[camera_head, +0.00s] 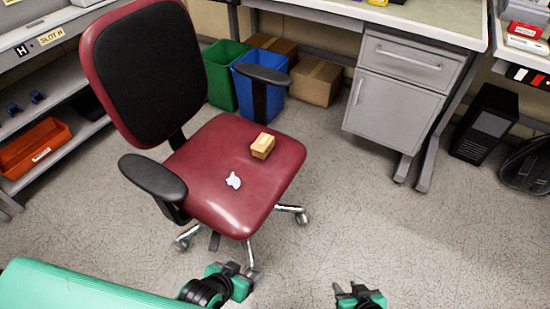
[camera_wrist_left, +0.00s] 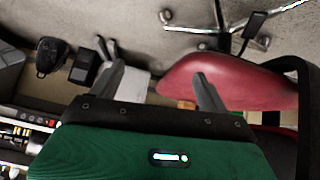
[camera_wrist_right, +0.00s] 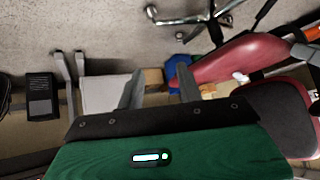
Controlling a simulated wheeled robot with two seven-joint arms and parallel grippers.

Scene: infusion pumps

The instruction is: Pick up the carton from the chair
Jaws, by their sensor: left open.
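A small tan carton (camera_head: 262,146) sits on the red seat of the chair (camera_head: 215,196), towards its right side in the head view. In the left wrist view only a sliver of the carton (camera_wrist_left: 186,104) shows between the fingers, beyond the seat edge. In the right wrist view the carton (camera_wrist_right: 207,90) is partly hidden beside the right-hand finger. My left gripper (camera_head: 233,272) is open and empty, in front of and below the seat in the picture. My right gripper (camera_head: 359,292) is open and empty, further right over bare floor. Both are apart from the carton.
A small white object (camera_head: 233,180) lies on the seat near the carton. The black armrests (camera_head: 153,177) flank the seat. Green (camera_head: 222,78) and blue (camera_head: 258,95) bins stand behind the chair. A grey cabinet (camera_head: 400,95) is at the back right. The floor (camera_head: 350,210) right of the chair is clear.

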